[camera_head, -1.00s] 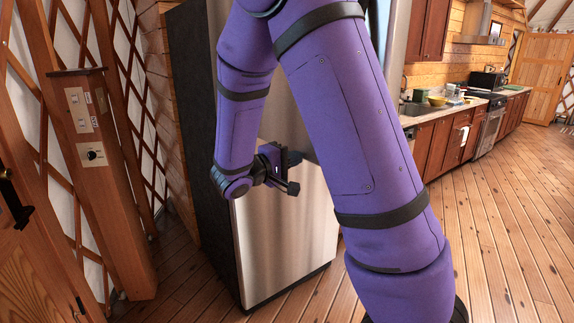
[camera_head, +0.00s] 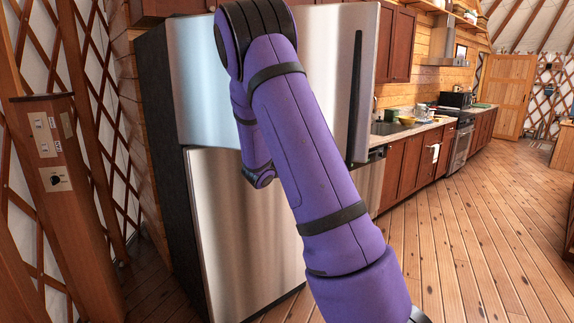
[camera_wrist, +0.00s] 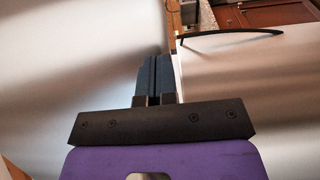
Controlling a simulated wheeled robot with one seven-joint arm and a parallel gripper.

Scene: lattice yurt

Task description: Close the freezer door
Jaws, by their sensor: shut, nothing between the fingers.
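The steel fridge-freezer stands at centre in the head view. Its lower steel front (camera_head: 235,230) looks flush with the body. An upper left panel (camera_head: 205,85) sits above it. An upper right door panel (camera_head: 335,60) with a long dark handle (camera_head: 357,95) reaches out past the lower front's right side and looks swung out; I cannot tell which panel is the freezer door. My gripper (camera_wrist: 155,72) is shut and empty in the wrist view, its fingertips beside a vertical edge between two pale steel surfaces. The dark handle (camera_wrist: 230,36) curves to the right. In the head view my arm hides the fingers.
A wooden post with switches (camera_head: 45,140) and a lattice wall stand close on the left. A counter (camera_head: 410,128) with wooden cabinets and a stove runs back on the right. The plank floor (camera_head: 470,230) at right is clear.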

